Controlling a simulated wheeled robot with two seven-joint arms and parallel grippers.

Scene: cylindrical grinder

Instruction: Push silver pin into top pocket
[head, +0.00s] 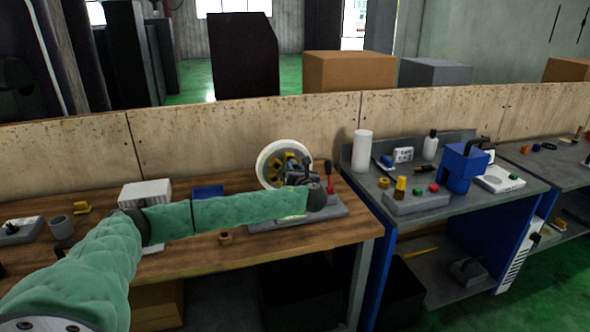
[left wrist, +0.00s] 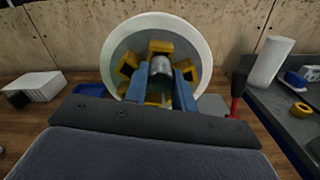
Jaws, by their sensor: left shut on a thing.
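The silver pin (left wrist: 161,68) shows in the left wrist view as a short grey cylinder with a dark near end. My left gripper (left wrist: 162,78) has its two blue fingers shut on the pin, one on each side. The pin is in front of the round white-rimmed chuck (left wrist: 113,53), near its middle, just below the top yellow block (left wrist: 160,47). I cannot tell whether the pin is inside a pocket. In the head view, my left gripper (head: 299,172) is at the chuck face (head: 264,166), and the pin is hidden there. My right gripper is not in view.
A grey base plate (head: 340,206) lies on the wooden bench (head: 205,250). A white box (head: 146,190) and blue tray (head: 208,191) lie left. A white cylinder (head: 362,150) stands on the right bench.

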